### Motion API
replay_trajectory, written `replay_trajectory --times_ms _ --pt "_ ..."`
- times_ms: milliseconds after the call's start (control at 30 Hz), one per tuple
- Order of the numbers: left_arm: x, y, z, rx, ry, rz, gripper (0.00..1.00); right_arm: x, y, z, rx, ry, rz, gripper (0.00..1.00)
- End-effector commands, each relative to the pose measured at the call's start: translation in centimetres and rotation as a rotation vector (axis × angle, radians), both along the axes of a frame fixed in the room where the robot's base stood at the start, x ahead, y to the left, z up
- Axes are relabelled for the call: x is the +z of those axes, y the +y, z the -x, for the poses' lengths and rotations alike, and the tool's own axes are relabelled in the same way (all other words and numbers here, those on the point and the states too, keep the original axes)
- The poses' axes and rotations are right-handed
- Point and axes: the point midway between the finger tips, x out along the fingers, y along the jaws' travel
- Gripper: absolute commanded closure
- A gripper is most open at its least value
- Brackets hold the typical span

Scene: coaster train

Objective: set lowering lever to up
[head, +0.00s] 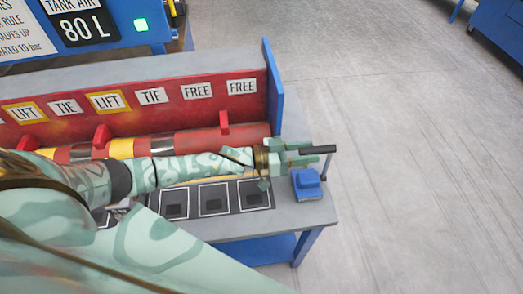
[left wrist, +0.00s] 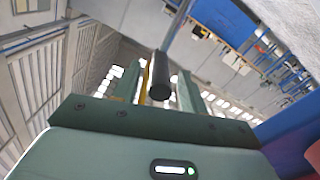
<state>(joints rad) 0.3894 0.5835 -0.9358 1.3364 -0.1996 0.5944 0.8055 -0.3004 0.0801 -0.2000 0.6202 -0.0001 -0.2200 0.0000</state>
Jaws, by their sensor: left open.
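The lowering lever has a black handle (head: 318,149) on a thin rod that rises, nearly upright, from a blue box (head: 307,184) at the right end of the bench. My left gripper (head: 303,153) is open at the handle, its fingers pointing right. In the left wrist view the black handle (left wrist: 160,78) stands out end-on between the two green fingers. Neither finger is clearly seen pressing on it; contact cannot be told. My right gripper is not in view.
A red panel (head: 185,107) with LIFT, TIE and FREE labels stands behind my arm, closed by a blue end plate (head: 272,85). Black framed squares (head: 213,200) lie along the bench front. The floor (head: 420,160) to the right is clear.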

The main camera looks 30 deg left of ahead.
Motion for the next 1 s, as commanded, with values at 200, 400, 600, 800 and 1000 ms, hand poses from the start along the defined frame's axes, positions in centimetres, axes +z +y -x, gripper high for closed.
replay_trajectory --times_ms 200,400,600,800,1000 --pt "-0.1 4.8 3.4 0.000 0.004 -0.004 0.57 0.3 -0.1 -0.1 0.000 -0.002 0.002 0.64" --pt "-0.1 8.9 6.4 0.000 0.003 -0.002 0.57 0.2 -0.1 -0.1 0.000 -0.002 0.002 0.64" --pt "0.0 11.2 8.1 0.000 0.002 0.000 0.57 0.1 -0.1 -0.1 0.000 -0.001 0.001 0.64" --pt "0.1 11.8 8.6 0.000 0.000 0.002 0.57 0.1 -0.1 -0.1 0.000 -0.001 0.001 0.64" --pt "0.1 11.8 8.5 -0.001 0.000 0.002 0.65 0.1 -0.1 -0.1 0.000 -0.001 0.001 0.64"
